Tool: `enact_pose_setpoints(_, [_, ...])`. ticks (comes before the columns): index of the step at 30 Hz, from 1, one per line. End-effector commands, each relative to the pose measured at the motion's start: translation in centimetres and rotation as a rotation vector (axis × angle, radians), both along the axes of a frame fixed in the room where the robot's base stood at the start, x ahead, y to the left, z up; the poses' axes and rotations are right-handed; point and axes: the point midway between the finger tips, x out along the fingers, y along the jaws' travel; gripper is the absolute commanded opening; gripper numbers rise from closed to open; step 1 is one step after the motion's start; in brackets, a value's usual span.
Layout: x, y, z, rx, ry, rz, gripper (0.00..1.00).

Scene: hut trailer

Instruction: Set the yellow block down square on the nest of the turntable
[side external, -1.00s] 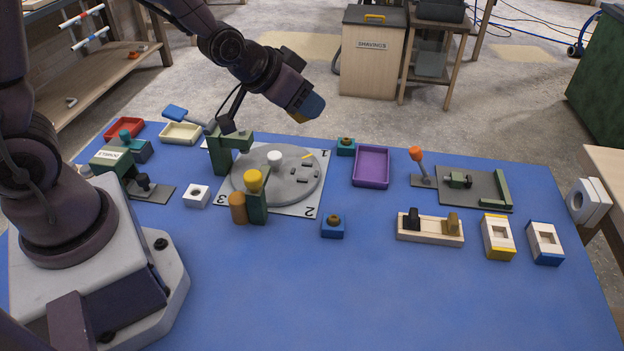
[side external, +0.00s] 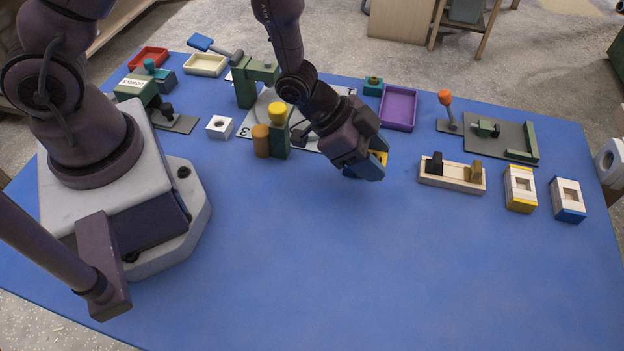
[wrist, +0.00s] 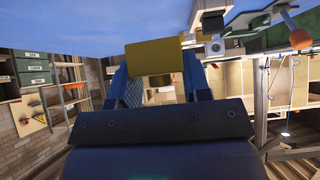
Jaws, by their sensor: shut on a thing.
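The yellow block (wrist: 155,57) is between the two fingers of my gripper (wrist: 157,82) in the wrist view. In the side external view my gripper (side external: 372,162) is shut on it, and only a yellow patch of the block (side external: 382,157) shows. The gripper is in front and to the right of the turntable (side external: 259,117), apart from it.
A green post with a yellow knob (side external: 278,112) and an orange-brown cylinder (side external: 261,140) stand at the turntable's front edge. A green clamp (side external: 244,85) stands behind. A purple tray (side external: 398,108) and a wooden holder (side external: 451,177) are to the right. The front blue table is clear.

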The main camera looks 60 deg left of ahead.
Motion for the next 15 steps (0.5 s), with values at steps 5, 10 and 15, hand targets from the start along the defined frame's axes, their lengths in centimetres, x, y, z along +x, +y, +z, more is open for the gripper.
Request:
enact_pose_setpoints(5, [-0.1, -0.2, -2.7, 0.003, 0.006, -0.011, 0.17])
enact_pose_setpoints(10, [0.0, -0.2, -4.2, 0.001, 0.003, -0.010, 0.17])
enact_pose_setpoints(15, [-0.1, -0.1, -6.6, 0.003, 0.006, -0.008, 0.17])
